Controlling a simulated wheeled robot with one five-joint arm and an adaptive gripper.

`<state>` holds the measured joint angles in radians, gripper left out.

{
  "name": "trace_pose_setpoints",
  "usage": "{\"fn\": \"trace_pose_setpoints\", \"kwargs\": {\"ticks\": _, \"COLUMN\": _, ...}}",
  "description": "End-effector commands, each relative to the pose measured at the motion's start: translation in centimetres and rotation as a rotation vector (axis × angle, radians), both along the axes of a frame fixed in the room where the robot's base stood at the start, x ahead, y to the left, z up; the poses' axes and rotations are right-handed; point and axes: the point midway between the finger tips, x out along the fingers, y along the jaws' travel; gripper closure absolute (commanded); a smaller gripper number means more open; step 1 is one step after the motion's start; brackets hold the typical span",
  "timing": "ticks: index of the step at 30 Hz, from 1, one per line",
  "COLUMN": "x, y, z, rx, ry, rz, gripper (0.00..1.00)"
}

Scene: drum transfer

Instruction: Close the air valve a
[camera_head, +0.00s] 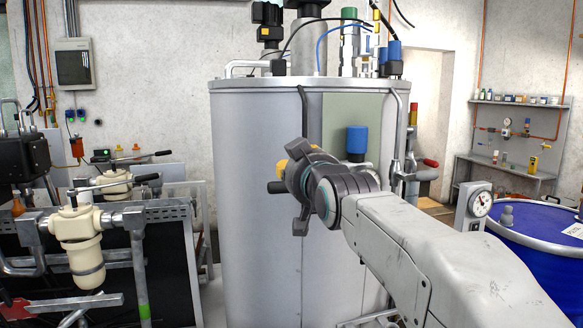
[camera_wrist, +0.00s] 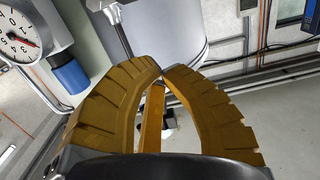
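My gripper (camera_head: 290,162) is at the front of the tall grey tank (camera_head: 255,230) in the head view, partly hidden by my wrist. In the wrist view my gripper (camera_wrist: 162,70) has its two curved yellow fingers drawn together, with the tips meeting or nearly meeting. A dark, thin lever (camera_wrist: 122,38) runs from a metal fitting to behind the left finger; whether it touches that finger is hidden. A black handle end (camera_head: 277,187) shows just left of my gripper in the head view. No label marks which valve is air valve a.
A blue cylinder (camera_head: 357,140) is on the tank front, close to my wrist. A round gauge (camera_head: 480,204) and a blue drum (camera_head: 540,235) stand at right. Filter units with black-handled levers (camera_head: 127,185) are at left. A red-ended handle (camera_head: 430,163) shows right of the tank.

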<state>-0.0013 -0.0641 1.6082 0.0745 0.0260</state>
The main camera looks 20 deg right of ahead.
Motion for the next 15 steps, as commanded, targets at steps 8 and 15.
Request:
{"fn": "trace_pose_setpoints", "kwargs": {"ticks": 8, "x": 4.5, "y": 0.0, "z": 0.0, "rx": 0.002, "ry": 0.004, "rz": 0.000, "gripper": 1.00}}
{"fn": "trace_pose_setpoints", "kwargs": {"ticks": 15, "x": 8.3, "y": 0.0, "z": -0.2, "rx": 0.003, "ry": 0.004, "rz": 0.000, "gripper": 1.00}}
